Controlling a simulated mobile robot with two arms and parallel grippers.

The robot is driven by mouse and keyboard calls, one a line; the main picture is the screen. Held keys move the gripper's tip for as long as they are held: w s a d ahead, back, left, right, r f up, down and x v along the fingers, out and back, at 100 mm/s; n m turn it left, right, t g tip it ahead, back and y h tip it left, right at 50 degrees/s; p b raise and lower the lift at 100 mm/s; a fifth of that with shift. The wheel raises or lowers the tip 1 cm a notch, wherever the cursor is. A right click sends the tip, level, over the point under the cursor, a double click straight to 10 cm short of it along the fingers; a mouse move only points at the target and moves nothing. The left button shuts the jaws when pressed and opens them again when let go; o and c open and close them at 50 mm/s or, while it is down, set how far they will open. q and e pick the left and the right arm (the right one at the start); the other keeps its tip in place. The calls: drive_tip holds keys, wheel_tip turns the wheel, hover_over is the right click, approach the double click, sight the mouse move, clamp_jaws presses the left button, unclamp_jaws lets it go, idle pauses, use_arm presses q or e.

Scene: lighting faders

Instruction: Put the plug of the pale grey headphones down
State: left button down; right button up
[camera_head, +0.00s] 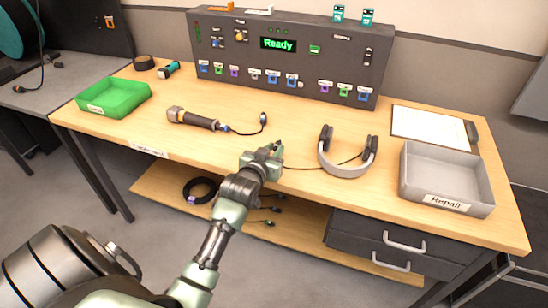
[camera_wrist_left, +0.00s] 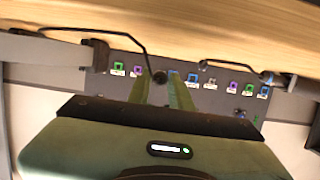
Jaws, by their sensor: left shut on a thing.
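The pale grey headphones (camera_head: 347,160) with dark ear pads stand on the wooden workbench (camera_head: 305,190), right of the middle. Their thin dark cable runs left to my left gripper (camera_head: 276,151). That gripper is shut on the black plug (camera_head: 279,146) over the front part of the bench. In the left wrist view, the dark plug (camera_wrist_left: 160,77) sits between the two green fingertips (camera_wrist_left: 162,88), with the cable arching away from it. I cannot tell whether the plug touches the bench top. My right gripper is not in view.
A microphone (camera_head: 193,119) with a short cable lies to the left. A green tray (camera_head: 114,97) is at far left, a grey Repair tray (camera_head: 447,201) at right. A dark panel (camera_head: 288,84) reading "Ready" stands behind.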

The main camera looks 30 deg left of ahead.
use_arm(q)
wheel_tip(320, 180, down, 3)
drive_tip(key=shift+r, duration=0.15)
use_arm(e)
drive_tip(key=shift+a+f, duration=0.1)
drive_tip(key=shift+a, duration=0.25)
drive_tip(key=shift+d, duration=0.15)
use_arm(q)
drive_tip(key=shift+s+f, duration=0.1)
drive_tip(key=shift+f, duration=0.5)
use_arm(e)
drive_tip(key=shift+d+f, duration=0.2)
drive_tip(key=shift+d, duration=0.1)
